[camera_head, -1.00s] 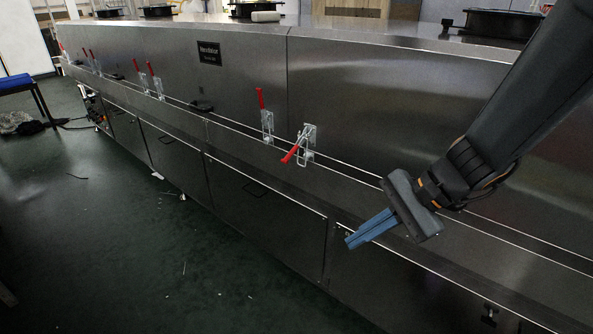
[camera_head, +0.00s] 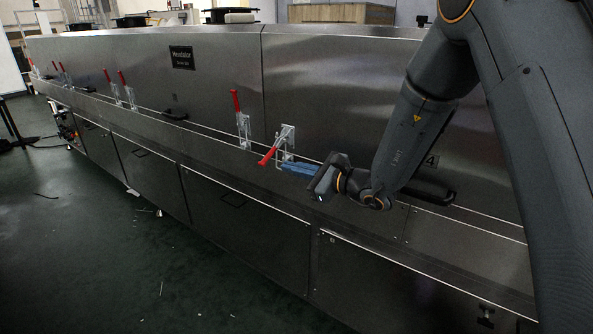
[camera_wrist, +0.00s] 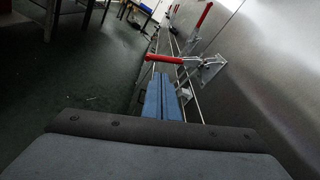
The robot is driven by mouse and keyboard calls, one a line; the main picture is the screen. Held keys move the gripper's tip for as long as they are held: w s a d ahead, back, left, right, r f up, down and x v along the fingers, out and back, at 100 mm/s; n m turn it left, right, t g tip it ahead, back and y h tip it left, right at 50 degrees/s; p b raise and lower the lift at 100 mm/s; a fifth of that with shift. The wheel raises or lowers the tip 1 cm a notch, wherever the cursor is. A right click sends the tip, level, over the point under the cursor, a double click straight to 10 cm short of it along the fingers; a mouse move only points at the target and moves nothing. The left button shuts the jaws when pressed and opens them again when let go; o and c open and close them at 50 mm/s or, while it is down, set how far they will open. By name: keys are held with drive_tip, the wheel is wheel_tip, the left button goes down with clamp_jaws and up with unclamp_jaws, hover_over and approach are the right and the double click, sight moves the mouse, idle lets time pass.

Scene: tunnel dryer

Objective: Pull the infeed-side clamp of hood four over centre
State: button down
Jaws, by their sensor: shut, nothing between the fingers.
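The clamp with its red handle (camera_head: 268,157) sits on the dryer's front at the left end of the hood panel marked 4. Its handle leans out and down to the left from the metal bracket (camera_head: 288,134). My gripper (camera_head: 284,167) has its blue fingers together, just right of and below that clamp, with nothing held. In the wrist view the blue fingers (camera_wrist: 160,88) point at the red handle (camera_wrist: 164,58), which lies crosswise just beyond their tips. I cannot tell whether they touch. The clamp bracket (camera_wrist: 212,67) is to the right.
A neighbouring clamp with an upright red handle (camera_head: 236,102) stands just left, on the adjoining panel. More red-handled clamps (camera_head: 122,78) line the front farther left. A ledge and lower doors (camera_head: 240,215) run below. The green floor (camera_head: 90,260) in front is mostly clear.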

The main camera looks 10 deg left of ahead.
sight(274, 150)
drive_tip(key=x, duration=0.6)
drive_tip(key=shift+d, duration=0.1)
idle(0.3)
